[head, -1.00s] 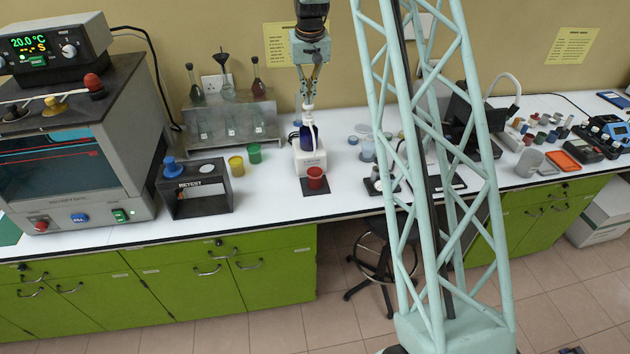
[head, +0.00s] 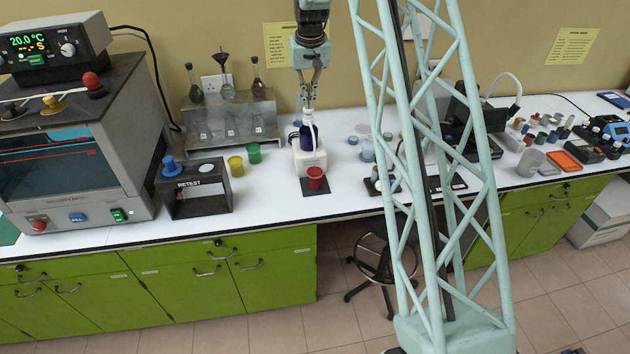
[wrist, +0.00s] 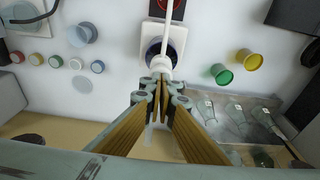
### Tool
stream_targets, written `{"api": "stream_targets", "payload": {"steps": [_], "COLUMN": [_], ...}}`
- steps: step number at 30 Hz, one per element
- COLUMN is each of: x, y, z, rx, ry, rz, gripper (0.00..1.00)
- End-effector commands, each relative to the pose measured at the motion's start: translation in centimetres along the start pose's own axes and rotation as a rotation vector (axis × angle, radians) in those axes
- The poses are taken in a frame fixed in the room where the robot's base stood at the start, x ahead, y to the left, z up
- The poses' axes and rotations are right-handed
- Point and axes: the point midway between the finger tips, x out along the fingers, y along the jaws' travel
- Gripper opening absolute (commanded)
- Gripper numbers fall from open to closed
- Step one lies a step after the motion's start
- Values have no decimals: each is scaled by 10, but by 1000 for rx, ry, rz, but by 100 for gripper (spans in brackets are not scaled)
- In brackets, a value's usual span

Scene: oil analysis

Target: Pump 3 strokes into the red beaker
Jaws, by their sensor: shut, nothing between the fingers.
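A dark blue pump bottle (head: 307,139) stands upright in a white stand (head: 310,161) on the bench. The red beaker (head: 315,179) is in front of it on a dark mat (head: 316,192); its rim also shows at the top of the wrist view (wrist: 161,4). My gripper (head: 308,106) is shut and empty, pointing down directly over the bottle. In the wrist view its closed fingertips (wrist: 161,84) are at the white pump head (wrist: 160,72), apparently touching its top. The white spout (wrist: 172,40) extends towards the red beaker. The fingers partly hide the pump head.
A yellow cup (head: 236,166) and a green cup (head: 254,153) stand to the left, beside the black RETEST box (head: 195,187). A flask rack (head: 232,123) is behind them. Small pale containers (head: 368,151) stand to the right.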

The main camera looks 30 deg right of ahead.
Motion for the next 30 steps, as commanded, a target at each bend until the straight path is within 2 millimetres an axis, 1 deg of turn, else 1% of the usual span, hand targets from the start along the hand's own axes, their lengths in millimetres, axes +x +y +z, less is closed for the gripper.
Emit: {"api": "stream_targets", "payload": {"steps": [4, 14, 30], "x": [6, 4, -15], "y": [0, 0, 0], "z": [2, 2, -2], "rx": [0, 0, 0], "ry": [-3, -3, -2], "rz": [0, 0, 0], "gripper": [0, 0, 0]}}
